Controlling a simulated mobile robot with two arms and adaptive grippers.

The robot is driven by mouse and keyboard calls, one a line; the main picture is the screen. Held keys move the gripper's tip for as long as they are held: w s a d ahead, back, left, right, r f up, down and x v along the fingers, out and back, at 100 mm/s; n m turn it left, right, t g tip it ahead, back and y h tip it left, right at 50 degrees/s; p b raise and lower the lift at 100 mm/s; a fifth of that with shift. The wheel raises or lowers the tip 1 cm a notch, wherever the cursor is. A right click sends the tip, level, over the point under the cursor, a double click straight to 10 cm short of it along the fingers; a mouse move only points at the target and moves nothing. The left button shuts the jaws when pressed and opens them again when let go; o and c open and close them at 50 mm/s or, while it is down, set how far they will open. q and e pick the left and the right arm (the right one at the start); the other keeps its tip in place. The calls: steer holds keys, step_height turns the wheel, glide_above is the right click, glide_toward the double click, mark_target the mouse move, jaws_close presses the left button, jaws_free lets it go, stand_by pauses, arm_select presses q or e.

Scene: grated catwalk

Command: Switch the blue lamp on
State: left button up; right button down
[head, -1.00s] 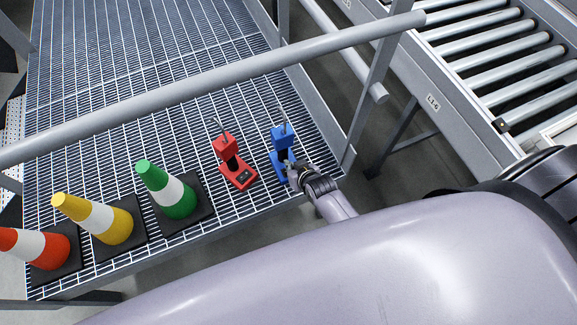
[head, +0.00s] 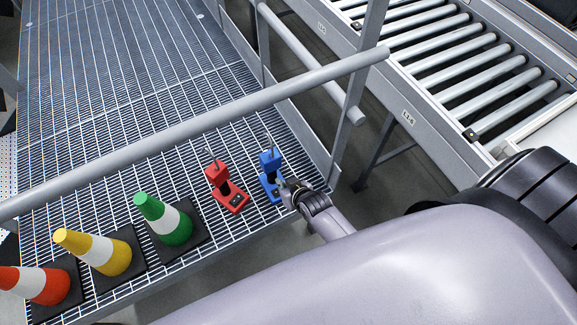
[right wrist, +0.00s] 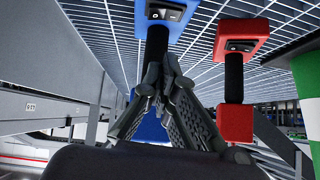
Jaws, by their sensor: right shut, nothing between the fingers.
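The blue lamp (head: 269,162) stands upright on the grated catwalk (head: 120,100), and no glow shows on it. In the right wrist view its base (right wrist: 178,12) with a dark rocker switch is at the top; its blue head shows low, partly hidden behind the fingers. My right gripper (head: 284,187) is beside the base of the lamp, on its right. Its fingers (right wrist: 162,68) are shut and empty, with their tips just below the switch in the wrist view. Whether they touch the lamp I cannot tell. My left gripper is not in view.
A red lamp (head: 228,194) stands close to the left of the blue one. Green (head: 172,227), yellow (head: 115,258) and red (head: 45,284) cones line the near edge. A grey rail (head: 190,128) crosses above the catwalk. A roller conveyor (head: 470,75) is at the right.

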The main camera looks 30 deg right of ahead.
steer(key=v, duration=0.7)
steer(key=shift+a, duration=0.4)
steer(key=s+f+n+g, duration=0.1)
steer(key=s+f+g, duration=0.1)
steer(key=s+f, duration=0.55)
steer(key=s+f+g, duration=0.2)
steer(key=s+f, duration=0.2)
steer(key=f, duration=0.6)
steer(key=s+d+f+g, duration=0.2)
steer(key=s+f, duration=0.3)
steer(key=s, duration=0.5)
steer(key=s+d+f+n+g+h, duration=0.1)
steer(key=s+f, duration=0.4)
steer(key=s, duration=0.5)
steer(key=d+g, duration=0.1)
steer(key=d, duration=0.1)
steer(key=shift+d, duration=0.4)
